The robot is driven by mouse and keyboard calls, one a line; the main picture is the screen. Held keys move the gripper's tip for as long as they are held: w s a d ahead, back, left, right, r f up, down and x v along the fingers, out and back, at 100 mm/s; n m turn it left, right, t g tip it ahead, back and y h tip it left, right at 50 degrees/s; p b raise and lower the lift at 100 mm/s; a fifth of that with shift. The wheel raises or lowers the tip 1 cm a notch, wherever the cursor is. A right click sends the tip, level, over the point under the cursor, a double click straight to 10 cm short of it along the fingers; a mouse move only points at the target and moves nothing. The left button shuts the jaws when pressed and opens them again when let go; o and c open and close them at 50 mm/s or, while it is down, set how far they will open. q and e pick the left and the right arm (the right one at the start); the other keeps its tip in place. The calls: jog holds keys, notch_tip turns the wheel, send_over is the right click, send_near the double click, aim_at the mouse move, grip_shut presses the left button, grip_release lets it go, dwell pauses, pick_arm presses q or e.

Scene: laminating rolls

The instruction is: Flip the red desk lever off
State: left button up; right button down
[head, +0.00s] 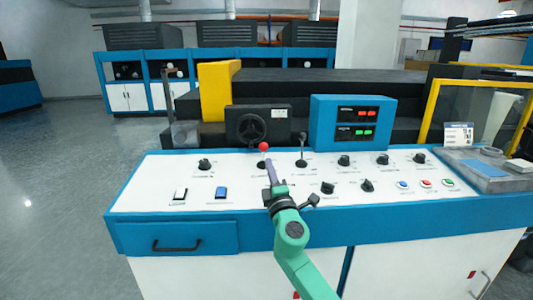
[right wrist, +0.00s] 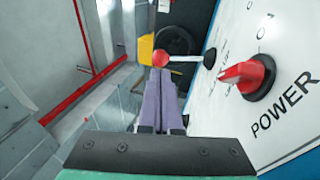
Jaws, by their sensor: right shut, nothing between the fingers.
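The red desk lever is a thin rod with a red ball (head: 264,147) on top, near the back of the white desk panel. In the right wrist view its red ball (right wrist: 160,58) is just beyond my fingertips, and its rod runs right to a black base (right wrist: 209,58). My right gripper (head: 268,164) is shut and empty, its tips just in front of and below the ball in the head view. In the right wrist view its purple fingers (right wrist: 160,74) lie together, pointing at the ball. I cannot tell whether they touch it. My left gripper is not in view.
A black lever (head: 302,148) stands right of the red one. A red knob (right wrist: 248,75) marked POWER is close right of my fingers in the right wrist view. Black knobs (head: 327,188) and buttons (head: 221,192) dot the panel. A blue display box (head: 352,122) stands behind.

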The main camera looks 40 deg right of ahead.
aim_at(266, 146)
jog(key=x, duration=0.4)
jog(key=shift+w+d+r, duration=0.1)
jog(key=shift+w+d, duration=0.05)
jog(key=shift+w, duration=0.1)
jog(key=w+r+g+p, duration=0.1)
jog(key=p, duration=0.5)
jog(key=d+r+g+y+p, duration=0.1)
jog(key=p, duration=0.5)
jog(key=w+d+r+g+p, duration=0.1)
jog(key=p, duration=0.5)
jog(key=shift+w+r+m+g+y, duration=0.3)
jog(key=shift+w+r+m, duration=0.05)
jog(key=shift+m, duration=0.05)
jog(key=shift+w+d, duration=0.4)
jog(key=shift+w, duration=0.1)
jog(key=shift+w+d+r, duration=0.35)
jog(key=shift+w+d, duration=0.15)
jog(key=shift+w, duration=0.05)
jog(key=shift+r, duration=0.15)
